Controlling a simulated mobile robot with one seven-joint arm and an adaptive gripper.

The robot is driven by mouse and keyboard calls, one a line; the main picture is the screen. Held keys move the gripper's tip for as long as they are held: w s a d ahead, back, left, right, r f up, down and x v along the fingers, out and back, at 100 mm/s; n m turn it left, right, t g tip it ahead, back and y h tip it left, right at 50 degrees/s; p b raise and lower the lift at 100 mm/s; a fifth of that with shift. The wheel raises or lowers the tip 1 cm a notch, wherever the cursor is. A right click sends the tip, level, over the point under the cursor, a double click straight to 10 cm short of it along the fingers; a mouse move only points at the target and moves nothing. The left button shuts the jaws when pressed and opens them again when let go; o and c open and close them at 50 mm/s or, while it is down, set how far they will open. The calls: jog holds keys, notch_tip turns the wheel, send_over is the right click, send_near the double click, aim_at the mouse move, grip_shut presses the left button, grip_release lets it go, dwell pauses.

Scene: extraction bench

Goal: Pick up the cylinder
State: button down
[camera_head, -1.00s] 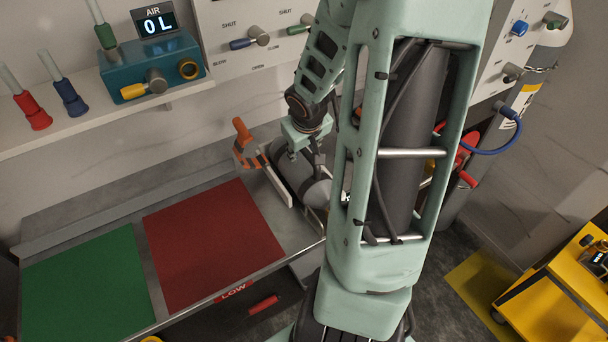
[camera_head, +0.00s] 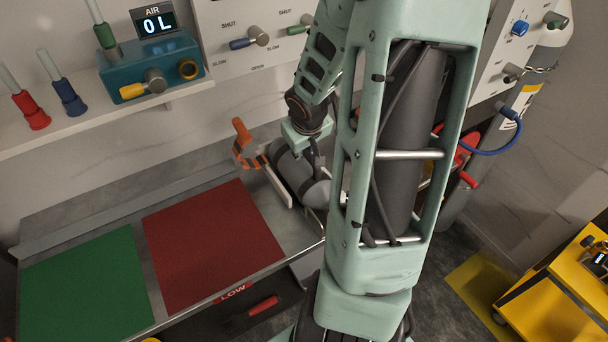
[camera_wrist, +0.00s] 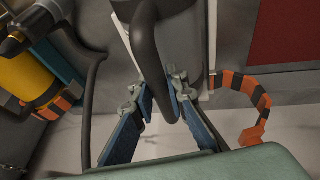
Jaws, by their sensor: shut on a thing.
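The grey cylinder (camera_head: 314,191) lies tilted in a pale-sided holder (camera_head: 277,186) at the right end of the bench, partly hidden by my arm. Its grey body (camera_wrist: 182,45) also shows at the top of the wrist view. My gripper (camera_wrist: 159,102) has its two blue-padded fingers closed around a dark curved handle (camera_wrist: 146,40) in front of the cylinder. In the head view the fingertips are mostly hidden behind my wrist. Whether the cylinder is clear of the holder cannot be told.
An orange-and-black banded strap (camera_head: 241,143) curls beside the cylinder. Red (camera_head: 210,245) and green (camera_head: 85,290) mats lie on the bench to the left. A shelf with a teal gauge box (camera_head: 150,70) and a valve panel (camera_head: 240,20) stand behind. A yellow cart (camera_head: 560,300) is at right.

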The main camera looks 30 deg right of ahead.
dwell(0.3)
jog(key=shift+w+r, duration=0.15)
jog(key=shift+w, duration=0.05)
